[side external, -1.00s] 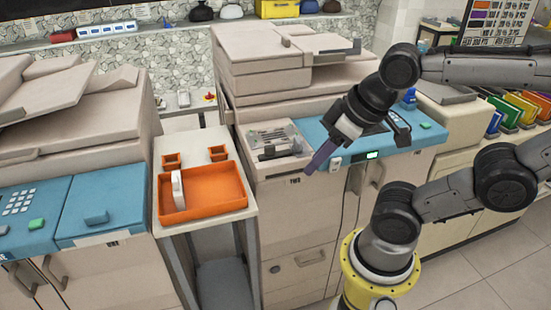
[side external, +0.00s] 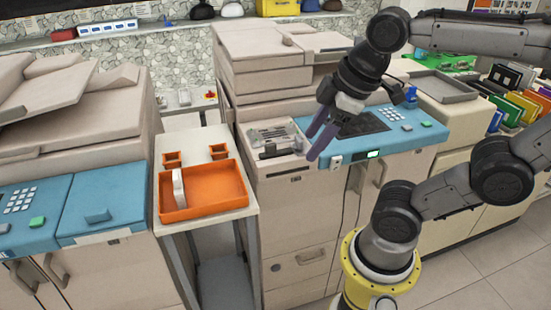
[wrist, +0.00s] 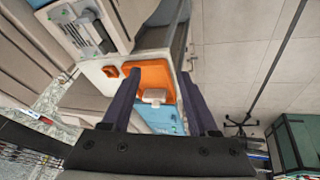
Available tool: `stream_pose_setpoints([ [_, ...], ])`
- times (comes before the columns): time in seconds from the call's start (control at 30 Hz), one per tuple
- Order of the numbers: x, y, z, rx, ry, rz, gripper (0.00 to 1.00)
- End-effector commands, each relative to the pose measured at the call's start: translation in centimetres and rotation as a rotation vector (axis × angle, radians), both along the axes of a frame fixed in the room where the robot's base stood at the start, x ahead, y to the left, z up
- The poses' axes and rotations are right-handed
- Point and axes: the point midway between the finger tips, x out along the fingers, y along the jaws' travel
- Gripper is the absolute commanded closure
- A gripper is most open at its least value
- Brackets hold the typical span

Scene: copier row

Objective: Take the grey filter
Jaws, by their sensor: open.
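My gripper (side external: 311,145) is open and empty, its two dark purple fingers apart, just right of an open bay in the middle copier. A grey slotted part (side external: 272,134) with a dark block in front sits in that bay; it also shows at the upper left of the wrist view (wrist: 88,30). A pale grey-white piece (side external: 178,188) stands upright in the left part of the orange tray (side external: 222,188). In the wrist view the pale piece (wrist: 154,96) shows between my fingers (wrist: 160,75), beyond them. I cannot tell which part is the filter.
The orange tray and two small orange holders (side external: 218,152) are on a white stand (side external: 200,226) between two copiers. A blue control panel (side external: 385,130) lies right of the bay. Copier lids (side external: 285,60) rise behind it.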

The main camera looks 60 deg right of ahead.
Motion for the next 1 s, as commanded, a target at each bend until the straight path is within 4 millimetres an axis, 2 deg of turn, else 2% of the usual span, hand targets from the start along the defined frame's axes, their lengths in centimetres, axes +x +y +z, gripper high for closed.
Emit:
stream_pose_setpoints([
  [0.1,3.0,-1.2,2.3,-0.082,0.083,0.157,0.40],
  [0.23,6.9,-3.4,3.7,-0.133,0.192,0.305,0.40],
  [0.37,10.7,-6.4,3.6,-0.138,0.289,0.391,0.40],
  [0.5,13.6,-9.5,2.3,-0.106,0.360,0.380,0.40],
  [0.6,14.6,-11.1,1.0,-0.082,0.392,0.348,0.40],
  [0.7,14.7,-11.9,-0.1,-0.063,0.419,0.329,0.40],
  [0.87,14.6,-12.2,-1.7,-0.058,0.424,0.320,0.40],
  [1.0,14.5,-12.1,-4.5,-0.057,0.425,0.320,0.40],
])
